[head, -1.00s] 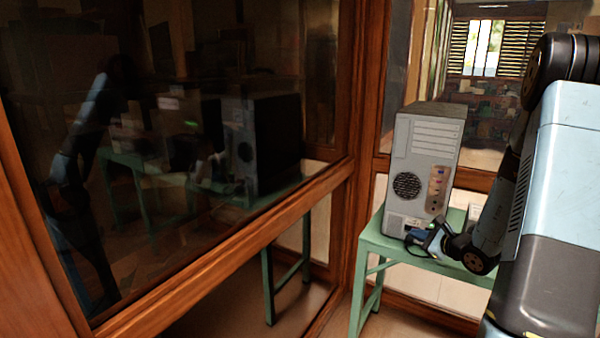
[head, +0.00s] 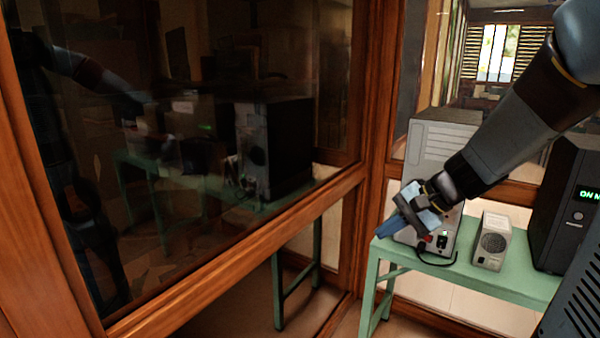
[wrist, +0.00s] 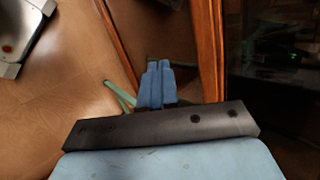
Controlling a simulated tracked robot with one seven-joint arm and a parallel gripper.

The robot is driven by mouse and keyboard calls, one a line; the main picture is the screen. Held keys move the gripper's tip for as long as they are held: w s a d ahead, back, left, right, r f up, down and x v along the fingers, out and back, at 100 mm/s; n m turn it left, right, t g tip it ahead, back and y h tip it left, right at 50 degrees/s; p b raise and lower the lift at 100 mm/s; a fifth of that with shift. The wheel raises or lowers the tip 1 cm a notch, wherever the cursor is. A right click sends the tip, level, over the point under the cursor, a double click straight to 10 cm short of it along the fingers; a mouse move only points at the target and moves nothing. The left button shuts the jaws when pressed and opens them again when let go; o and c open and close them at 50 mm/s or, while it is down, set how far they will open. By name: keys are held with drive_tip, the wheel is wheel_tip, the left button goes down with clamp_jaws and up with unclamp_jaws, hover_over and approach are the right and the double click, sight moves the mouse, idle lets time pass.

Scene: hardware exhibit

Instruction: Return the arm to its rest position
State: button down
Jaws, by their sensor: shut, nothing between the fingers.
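My gripper (head: 392,229) shows in the head view at the end of my arm, in front of the lower part of a grey computer tower (head: 445,137). Its blue fingers point down and left, over the left end of the green table. In the wrist view my gripper (wrist: 157,70) has its two blue fingers together with nothing between them. My arm comes in from the upper right of the head view and hides part of the tower.
The green table (head: 520,272) also bears a small beige box (head: 492,242) and a black unit (head: 565,205) with a green display. A black cable hangs by the tower. A wood-framed dark glass pane (head: 200,150) with reflections fills the left.

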drive_tip(key=s+d+r+n+t+h, duration=0.1)
drive_tip(key=s+d+r+n+h, duration=0.1)
drive_tip(key=s, duration=0.5)
drive_tip(key=s+d+r+n+t+h, duration=0.1)
drive_tip(key=s+d+r+n+h, duration=0.1)
drive_tip(key=s+r+n+h, duration=0.3)
drive_tip(key=shift+s+d+r+h, duration=0.4)
drive_tip(key=shift+s+r, duration=0.1)
drive_tip(key=shift+s, duration=0.55)
